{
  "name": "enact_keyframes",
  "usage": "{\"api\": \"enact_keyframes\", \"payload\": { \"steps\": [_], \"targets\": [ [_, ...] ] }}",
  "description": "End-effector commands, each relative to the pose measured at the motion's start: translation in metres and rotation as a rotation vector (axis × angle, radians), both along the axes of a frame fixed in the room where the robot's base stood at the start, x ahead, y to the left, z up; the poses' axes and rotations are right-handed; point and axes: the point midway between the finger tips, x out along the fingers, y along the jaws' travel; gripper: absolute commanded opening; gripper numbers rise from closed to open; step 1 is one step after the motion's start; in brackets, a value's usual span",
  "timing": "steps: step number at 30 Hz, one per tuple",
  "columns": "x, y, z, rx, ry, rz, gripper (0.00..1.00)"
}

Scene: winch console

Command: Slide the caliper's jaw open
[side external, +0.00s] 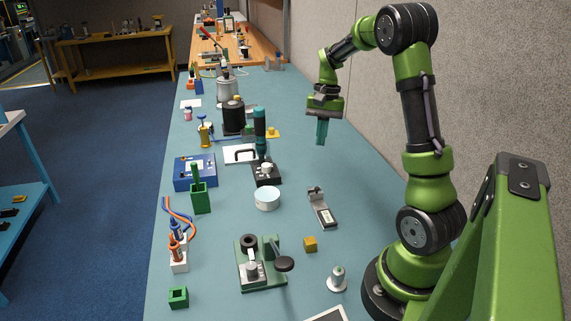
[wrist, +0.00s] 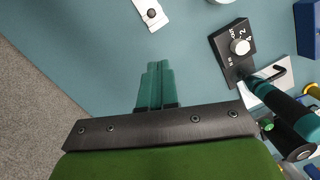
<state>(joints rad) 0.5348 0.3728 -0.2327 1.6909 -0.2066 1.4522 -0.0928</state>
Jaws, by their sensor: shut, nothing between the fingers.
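A small grey device with a raised block at its far end and a dark plate at its near end (side external: 322,208) lies on the blue-green bench; it looks like the caliper, but its jaw is too small to make out. Part of what seems the same device, with a dark round knob, shows at the top edge of the wrist view (wrist: 149,14); the rest is cut off. My gripper (side external: 321,142) hangs above the bench, beyond the device and apart from it. Its teal fingers (wrist: 156,66) are together, with nothing between them, pointing down.
A black box with a white dial (side external: 266,173) and a white round container (side external: 267,199) stand left of the device. A yellow cube (side external: 310,244), a green clamp-like fixture (side external: 262,264) and a grey knobbed piece (side external: 337,280) stand nearer. The wall (side external: 330,60) is on the right. Bench beneath my gripper is clear.

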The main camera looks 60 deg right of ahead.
Motion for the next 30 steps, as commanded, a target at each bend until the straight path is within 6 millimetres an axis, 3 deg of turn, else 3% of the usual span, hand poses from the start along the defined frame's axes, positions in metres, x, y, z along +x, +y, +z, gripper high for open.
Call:
{"api": "enact_keyframes", "payload": {
  "steps": [1,3,6,11,26,30],
  "targets": [
    [-0.001,-0.016,-0.007,0.017,0.038,-0.035,0.00],
    [0.000,-0.029,-0.009,0.036,0.071,-0.069,0.00],
    [0.005,-0.032,0.004,0.050,0.077,-0.083,0.00],
    [0.003,-0.024,0.000,0.077,0.088,-0.084,0.00],
    [-0.006,0.001,-0.094,0.076,0.089,-0.082,0.00],
    [-0.011,0.022,-0.097,0.074,0.084,-0.080,0.00]
  ]
}}
